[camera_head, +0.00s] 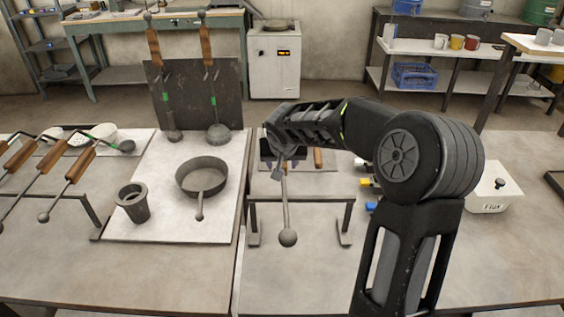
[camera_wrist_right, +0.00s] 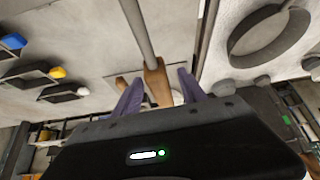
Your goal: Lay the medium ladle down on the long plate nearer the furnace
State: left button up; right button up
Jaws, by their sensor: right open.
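My right gripper (camera_wrist_right: 160,92) is open. In the wrist view its fingers stand on either side of a ladle's wooden handle (camera_wrist_right: 157,80), with a gap on each side. In the head view that ladle's grey rod (camera_head: 286,205) ends in a ball toward the front and crosses the middle rack (camera_head: 325,199). My right gripper and forearm cover the rest, so its bowl is hidden and its size cannot be told. A pale plate (camera_head: 263,183) lies behind the rack, mostly hidden. My left gripper is not in view.
Several ladles (camera_head: 20,155) lie on the left rack. Two ladles (camera_head: 208,75) lean on a dark panel (camera_head: 180,88). A pan (camera_head: 202,176) and a crucible-like cup (camera_head: 132,203) stand on a pale board (camera_head: 225,215). A flux box (camera_head: 489,195) is at right. A white cabinet (camera_head: 274,66) stands behind.

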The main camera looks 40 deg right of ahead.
jog(key=shift+s+f, duration=0.1)
jog(key=shift+f, duration=0.1)
jog(key=b+v, duration=0.1)
jog(key=v, duration=0.7)
jog(key=shift+r, duration=0.1)
notch_tip(320, 180, up, 7)
jog(key=p, duration=0.4)
dwell(0.7)
